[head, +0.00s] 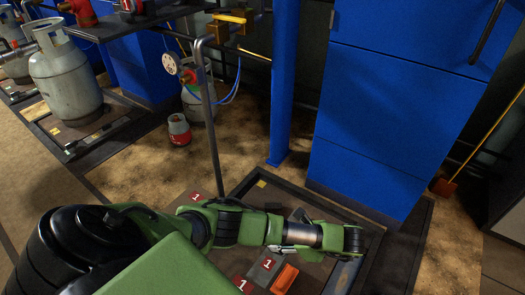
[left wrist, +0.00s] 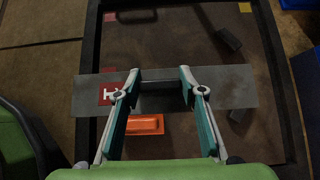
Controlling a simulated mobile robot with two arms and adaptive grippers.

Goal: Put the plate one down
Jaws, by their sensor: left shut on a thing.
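The plate one (left wrist: 230,88) is a flat grey strip with a red label marked 1 near its left end. In the left wrist view it lies crosswise between the fingers of my left gripper (left wrist: 160,76), which is shut on it. It is over the dark scale platform (left wrist: 185,42); I cannot tell whether it touches the surface. In the head view a grey plate with a red 1 label (head: 267,264) shows below my left arm, whose gripper is mostly hidden by the arm. My right gripper is not in view.
An orange block (left wrist: 145,125) lies near the plate; it also shows in the head view (head: 285,278). Dark pieces (left wrist: 229,41) lie on the platform. A raised frame (left wrist: 275,60) edges it. A blue cabinet (head: 375,130) and a grey post (head: 211,130) stand behind.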

